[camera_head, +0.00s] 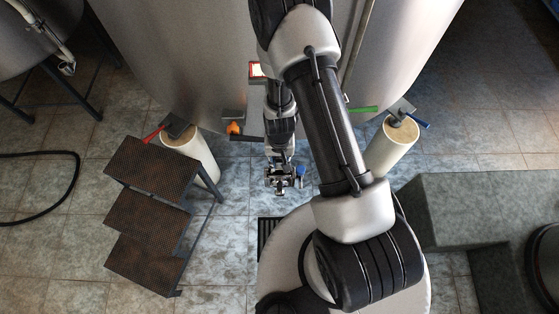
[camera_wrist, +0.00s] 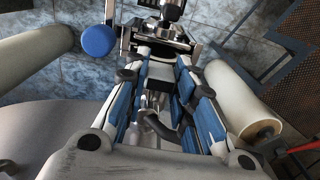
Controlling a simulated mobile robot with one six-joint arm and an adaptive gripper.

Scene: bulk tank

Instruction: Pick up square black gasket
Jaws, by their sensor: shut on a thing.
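My gripper (camera_head: 280,185) is in the middle of the head view, in front of the large steel tank and above the tiled floor. In the wrist view, its two blue-padded fingers (camera_wrist: 157,48) reach up the picture and close on a thing at their tips. Dark and silver parts (camera_wrist: 160,28) show at the tips; I cannot tell where the fingertips end and the held thing begins. I cannot clearly make out a square black gasket in either view. A round blue part (camera_wrist: 98,40) is beside the fingertips, and it also shows in the head view (camera_head: 300,170).
The steel tank (camera_head: 200,60) fills the back. Dark steps (camera_head: 150,215) stand at left. An orange item (camera_head: 234,128) and a green-handled tool (camera_head: 362,109) lie near the tank. A grey block (camera_head: 490,205) stands at right.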

